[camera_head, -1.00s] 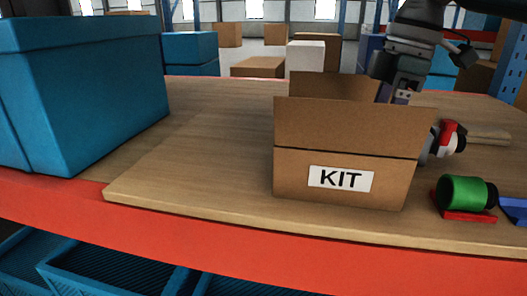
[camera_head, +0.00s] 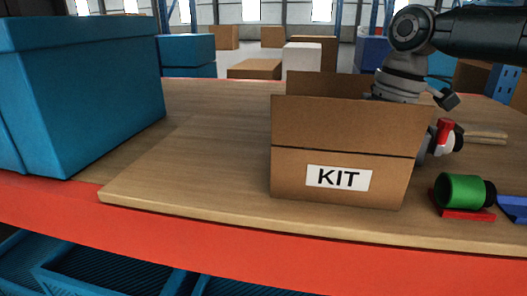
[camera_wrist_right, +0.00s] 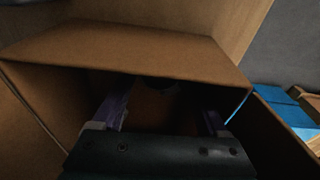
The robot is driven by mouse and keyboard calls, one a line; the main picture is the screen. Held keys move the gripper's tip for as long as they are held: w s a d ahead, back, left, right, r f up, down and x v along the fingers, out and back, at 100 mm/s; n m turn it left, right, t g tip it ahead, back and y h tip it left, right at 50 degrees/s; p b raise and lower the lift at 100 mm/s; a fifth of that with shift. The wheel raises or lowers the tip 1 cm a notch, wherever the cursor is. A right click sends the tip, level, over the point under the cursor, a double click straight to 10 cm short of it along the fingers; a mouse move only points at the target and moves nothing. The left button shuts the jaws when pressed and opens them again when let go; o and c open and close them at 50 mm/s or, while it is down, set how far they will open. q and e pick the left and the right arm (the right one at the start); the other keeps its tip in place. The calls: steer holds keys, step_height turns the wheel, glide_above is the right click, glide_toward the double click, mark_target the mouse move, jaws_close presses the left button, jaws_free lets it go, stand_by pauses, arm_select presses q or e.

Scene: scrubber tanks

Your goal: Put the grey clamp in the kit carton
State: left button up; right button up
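The kit carton (camera_head: 345,130) stands open on the table with its KIT label facing me. My right arm reaches down into it from behind, and the gripper is hidden by the carton's front in the head view. In the right wrist view my right gripper (camera_wrist_right: 165,105) is inside the carton, its two fingers spread apart. A dark rounded shape (camera_wrist_right: 155,84) shows beyond the fingers in deep shadow; I cannot tell whether it is the grey clamp. The clamp is not clearly visible in either view. My left gripper is not in view.
A green cylinder (camera_head: 459,190) on a red base lies right of the carton, with a blue piece (camera_head: 513,208) beside it. A red and white part (camera_head: 445,138) is behind them. A large blue bin (camera_head: 85,95) stands left. The table between bin and carton is clear.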

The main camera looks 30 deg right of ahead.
steer(key=shift+r, duration=0.1)
step_height(320, 180, up, 12)
steer(key=s+d, duration=0.1)
steer(key=shift+d+p, duration=0.2)
steer(key=shift+p, duration=0.2)
